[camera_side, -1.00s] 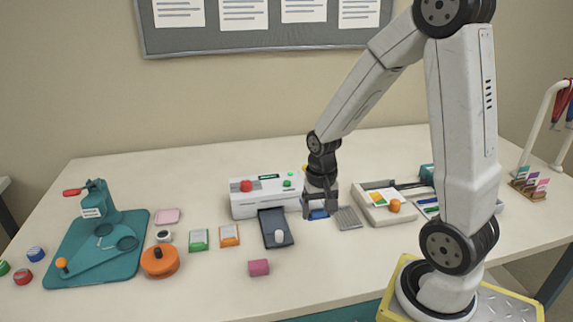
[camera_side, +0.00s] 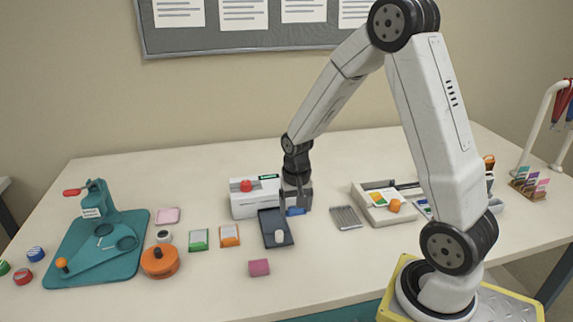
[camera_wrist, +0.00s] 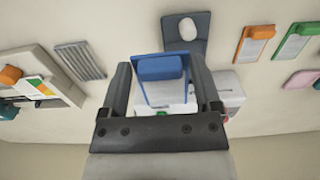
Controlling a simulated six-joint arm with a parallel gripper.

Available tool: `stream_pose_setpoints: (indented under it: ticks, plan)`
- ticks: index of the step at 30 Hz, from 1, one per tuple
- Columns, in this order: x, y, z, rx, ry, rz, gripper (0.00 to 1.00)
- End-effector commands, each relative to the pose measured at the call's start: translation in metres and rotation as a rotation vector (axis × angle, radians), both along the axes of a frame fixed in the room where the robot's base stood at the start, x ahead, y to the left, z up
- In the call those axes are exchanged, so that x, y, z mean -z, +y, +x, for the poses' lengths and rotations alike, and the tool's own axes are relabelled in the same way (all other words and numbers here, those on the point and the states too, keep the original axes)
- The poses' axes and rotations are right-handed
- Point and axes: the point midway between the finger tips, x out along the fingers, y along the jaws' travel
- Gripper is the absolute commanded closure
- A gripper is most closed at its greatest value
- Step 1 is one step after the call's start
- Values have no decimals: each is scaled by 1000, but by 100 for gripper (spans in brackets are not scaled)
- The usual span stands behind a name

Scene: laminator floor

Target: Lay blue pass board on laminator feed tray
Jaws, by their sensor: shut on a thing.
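My gripper (camera_side: 295,205) is shut on the blue pass board (camera_side: 297,211), low over the table at the laminator's front right. In the wrist view the board (camera_wrist: 160,69) shows between the fingers as a blue-edged pale panel with a solid blue block. The laminator (camera_side: 243,204) is white with a red knob; my gripper hides its right end. A dark slab (camera_side: 270,219), which looks like the feed tray, lies in front of it, left of my gripper. I cannot tell whether the board touches anything below.
A grey ribbed rack (camera_side: 346,217) lies right of my gripper, and a pale tray (camera_side: 377,215) with cards and an orange knob beyond it. A pink block (camera_side: 259,267) sits in front. Orange (camera_side: 230,235) and green (camera_side: 199,239) framed cards lie left of the slab.

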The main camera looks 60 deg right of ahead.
Motion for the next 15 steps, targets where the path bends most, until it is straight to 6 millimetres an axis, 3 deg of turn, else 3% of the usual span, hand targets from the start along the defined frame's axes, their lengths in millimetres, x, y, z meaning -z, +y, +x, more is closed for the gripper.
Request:
stream_pose_setpoints:
  ticks: [6, 15]
  plan:
    - [14, -7, 28, 0, 2, 1, 75]
    - [44, -14, 52, 0, 1, 0, 75]
